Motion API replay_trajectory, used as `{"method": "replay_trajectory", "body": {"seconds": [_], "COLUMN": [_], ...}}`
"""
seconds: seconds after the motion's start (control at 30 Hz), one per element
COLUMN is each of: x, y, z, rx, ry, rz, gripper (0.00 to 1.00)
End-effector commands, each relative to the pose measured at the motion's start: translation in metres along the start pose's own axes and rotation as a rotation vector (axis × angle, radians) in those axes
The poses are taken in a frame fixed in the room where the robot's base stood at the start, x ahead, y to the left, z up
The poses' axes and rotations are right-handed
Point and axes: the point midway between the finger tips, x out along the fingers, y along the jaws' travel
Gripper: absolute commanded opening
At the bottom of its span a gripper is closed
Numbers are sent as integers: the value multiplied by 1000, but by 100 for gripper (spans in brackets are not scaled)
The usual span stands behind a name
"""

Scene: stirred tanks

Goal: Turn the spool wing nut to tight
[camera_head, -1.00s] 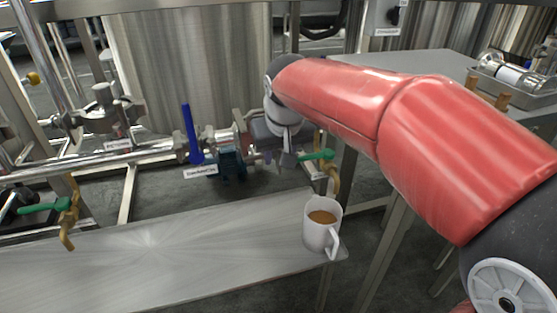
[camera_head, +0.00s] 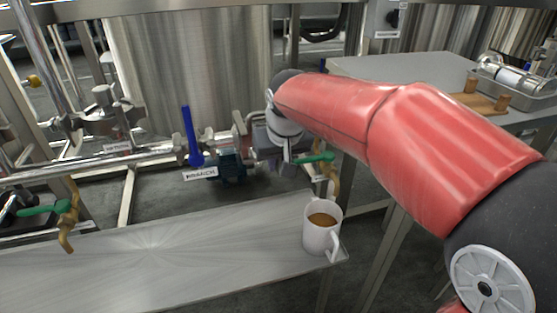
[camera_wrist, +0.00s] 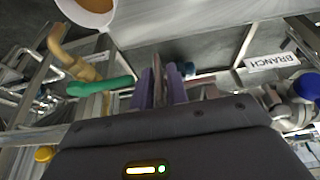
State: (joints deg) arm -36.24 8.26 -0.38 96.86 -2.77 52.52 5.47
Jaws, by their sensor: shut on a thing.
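My gripper (camera_head: 284,158) is at the pipework in front of the steel tank, right of the blue-handled valve. In the wrist view the two purplish fingers (camera_wrist: 163,85) are close together, shut on a small part between them. This is at the place of the spool wing nut, but the nut itself is mostly hidden by the fingers, so its angle cannot be told. The steel pipe and clamp fittings (camera_head: 224,138) show just left of my gripper in the head view.
A green-handled brass valve (camera_head: 318,158) is close at the right of my gripper; it also shows in the wrist view (camera_wrist: 100,86). A white mug of brown drink (camera_head: 322,228) stands on the steel bench (camera_head: 150,250). The blue valve lever (camera_head: 190,135) stands upright by a BRANCH label (camera_head: 201,174).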

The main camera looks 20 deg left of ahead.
Motion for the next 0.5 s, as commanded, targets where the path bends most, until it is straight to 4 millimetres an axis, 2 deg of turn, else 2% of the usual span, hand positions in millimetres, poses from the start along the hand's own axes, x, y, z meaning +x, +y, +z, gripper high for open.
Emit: {"method": "replay_trajectory", "body": {"seconds": [0.3,0.33,0.43,0.5], "x": [-1,-1,-1,0], "y": [0,0,0,0], "z": [0,0,0,0], "rx": [10,10,10,10], "ry": [2,2,2,1], "rz": [-24,-24,-24,-24], "gripper": [0,18,31,33]}}
